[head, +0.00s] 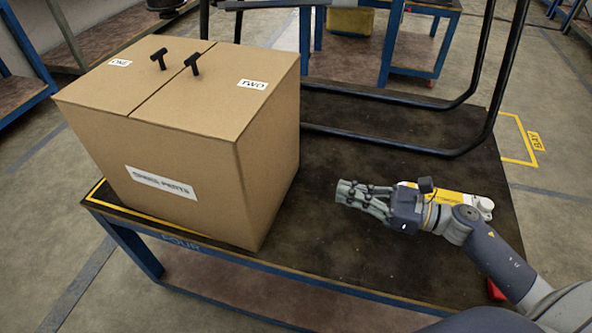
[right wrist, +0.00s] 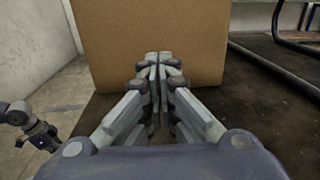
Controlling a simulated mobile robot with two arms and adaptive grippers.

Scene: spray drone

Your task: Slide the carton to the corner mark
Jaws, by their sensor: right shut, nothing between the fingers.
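A large brown carton (head: 185,150) stands upright on the dark tabletop (head: 350,250). Its lid has flaps labelled ONE and TWO, with two black T-shaped handles. A yellow line, the corner mark (head: 165,225), runs along the table's front left corner; the carton hides part of it. My right gripper (head: 342,192) is shut and empty, right of the carton, with a gap between. In the right wrist view its closed fingertips (right wrist: 158,58) point at the carton's brown side (right wrist: 195,35). Part of my left arm, apparently its gripper (right wrist: 45,138), shows at that view's left; its fingers are unclear.
A black tubular rail (head: 450,152) stands along the table's far side. Bare tabletop lies between the carton and my right gripper. A yellow floor marking (head: 520,160) lies beyond the table's right edge. Blue-framed benches (head: 415,50) stand behind.

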